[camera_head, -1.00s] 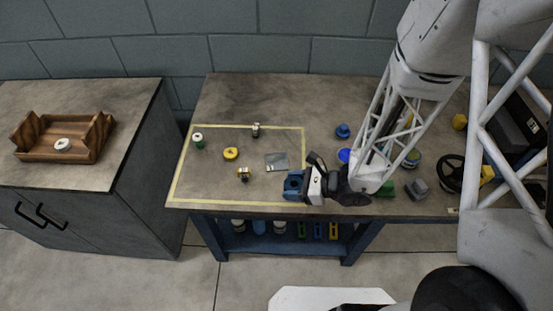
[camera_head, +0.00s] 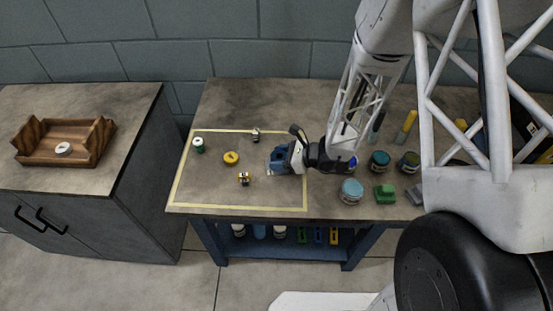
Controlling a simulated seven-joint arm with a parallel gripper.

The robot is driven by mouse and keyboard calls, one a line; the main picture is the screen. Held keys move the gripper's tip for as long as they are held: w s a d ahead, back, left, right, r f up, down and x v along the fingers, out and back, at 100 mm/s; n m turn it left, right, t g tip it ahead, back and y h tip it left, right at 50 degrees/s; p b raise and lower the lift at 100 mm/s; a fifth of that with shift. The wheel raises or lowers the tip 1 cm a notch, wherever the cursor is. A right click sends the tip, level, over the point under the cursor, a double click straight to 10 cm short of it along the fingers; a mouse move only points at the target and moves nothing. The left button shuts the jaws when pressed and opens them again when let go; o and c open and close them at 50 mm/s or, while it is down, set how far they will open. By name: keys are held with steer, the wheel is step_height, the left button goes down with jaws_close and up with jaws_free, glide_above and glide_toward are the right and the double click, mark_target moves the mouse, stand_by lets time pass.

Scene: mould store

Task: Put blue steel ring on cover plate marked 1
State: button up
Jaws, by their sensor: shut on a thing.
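My gripper (camera_head: 279,161) is over the taped area on the bench, at its right part. It is shut on a blue thing (camera_head: 277,157), which looks like the blue steel ring; the jaws hide part of its shape. A flat grey plate (camera_head: 270,171) lies right under the gripper and is mostly covered by it. No number on the plate can be read from here. I cannot tell whether the ring touches the plate.
A green-and-white piece (camera_head: 198,145), a yellow ring (camera_head: 231,158) and two small fittings (camera_head: 244,178) (camera_head: 256,135) lie inside the yellow tape. A wooden tray (camera_head: 62,132) sits on the left cabinet.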

mark_target(277, 159)
steer(key=shift+w+a, duration=0.2)
steer(key=shift+w, duration=0.4)
steer(key=shift+w+a+f, duration=0.1)
steer(key=shift+w+a, duration=0.1)
steer(key=shift+w, duration=0.3)
steer(key=shift+w+f, duration=0.15)
steer(key=shift+f, duration=1.6)
steer(key=shift+f, duration=0.15)
steer(key=o, duration=1.5)
steer(key=shift+o, duration=0.2)
